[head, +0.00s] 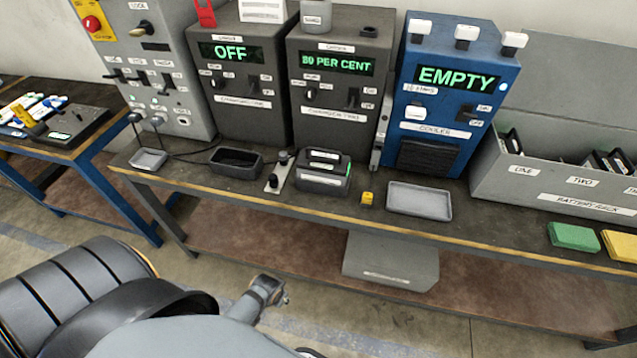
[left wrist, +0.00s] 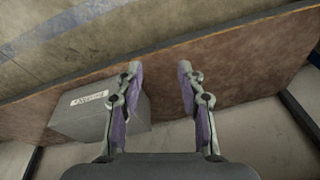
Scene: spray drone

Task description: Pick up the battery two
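Dark batteries stand in the grey battery rack (head: 560,201) at the right of the head view, behind slot labels ONE and TWO. A battery (head: 513,143) shows by the ONE label, and others (head: 610,162) by the TWO label. Another dark battery (head: 323,168) with a green light sits in the dock in front of the charger reading 80 PER CENT (head: 336,80). I cannot read a number on any battery. My left gripper (left wrist: 161,72) is open and empty in the left wrist view, away from the batteries, with the low shelf behind it. My right gripper is not in view.
The workbench holds an OFF charger (head: 236,85) with an empty dock (head: 236,162), a blue EMPTY cooler (head: 455,80), a grey tray (head: 419,201), a yellow cube (head: 367,198), and green (head: 573,237) and yellow (head: 620,245) blocks. A grey box (left wrist: 95,117) sits on the low shelf.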

